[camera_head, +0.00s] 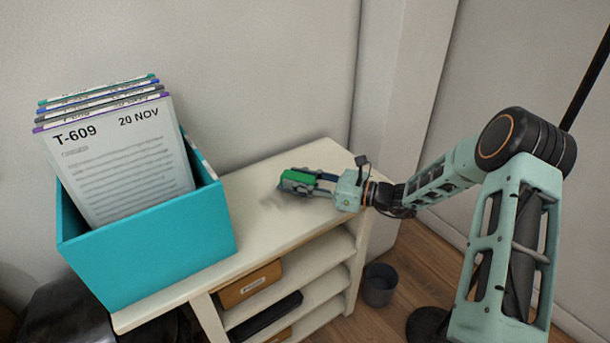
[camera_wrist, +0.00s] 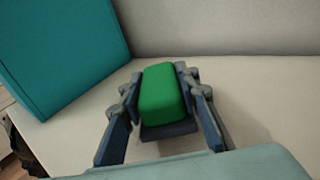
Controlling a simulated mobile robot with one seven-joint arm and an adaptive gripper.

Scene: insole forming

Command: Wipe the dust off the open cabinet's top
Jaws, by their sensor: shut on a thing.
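The open cabinet (camera_head: 262,178) is pale, with shelves open at the front; its top also shows in the wrist view (camera_wrist: 75,140). A dark smudge of dust (camera_head: 285,212) lies on the top, just in front and left of my gripper. My gripper (camera_head: 300,182) reaches in from the right over the right part of the top. It is shut on a green block-shaped sponge (camera_wrist: 163,92), which also shows in the head view (camera_head: 294,179). The sponge is low over the top; I cannot tell if it touches. Part of the surface under the gripper is hidden.
A teal box (camera_head: 150,250) of upright document folders (camera_head: 115,165) stands on the left of the top; it also shows in the wrist view (camera_wrist: 60,50). A wall runs behind. A brown box (camera_head: 250,284) sits on a shelf. A dark bin (camera_head: 379,284) stands on the floor.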

